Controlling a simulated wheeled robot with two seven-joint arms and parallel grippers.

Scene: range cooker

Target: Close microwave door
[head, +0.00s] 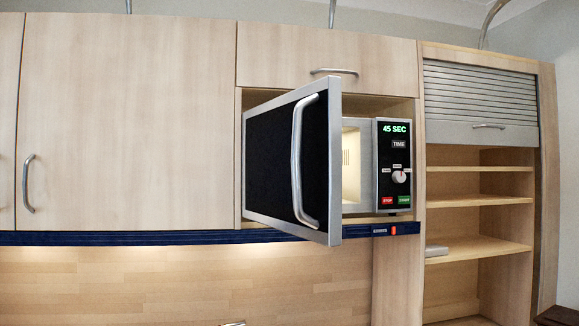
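The microwave (394,165) sits in an open niche of the wall cabinets, with its control panel at the right reading 45 SEC. Its door (270,160) is hinged at the left and stands open, swung out toward me. The door has a dark window, a grey frame and a curved silver handle (297,160) near its free edge. A strip of the lit, cream interior (351,165) shows between the door edge and the panel; the door hides the rest. Neither of my grippers is in view.
Closed wooden cabinet doors (120,120) are at the left, and a closed cabinet front (325,55) is above the microwave. A dark blue rail (150,238) runs below. At the right is a shelf unit (480,247) with a grey roller shutter (478,92). The space before the door looks free.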

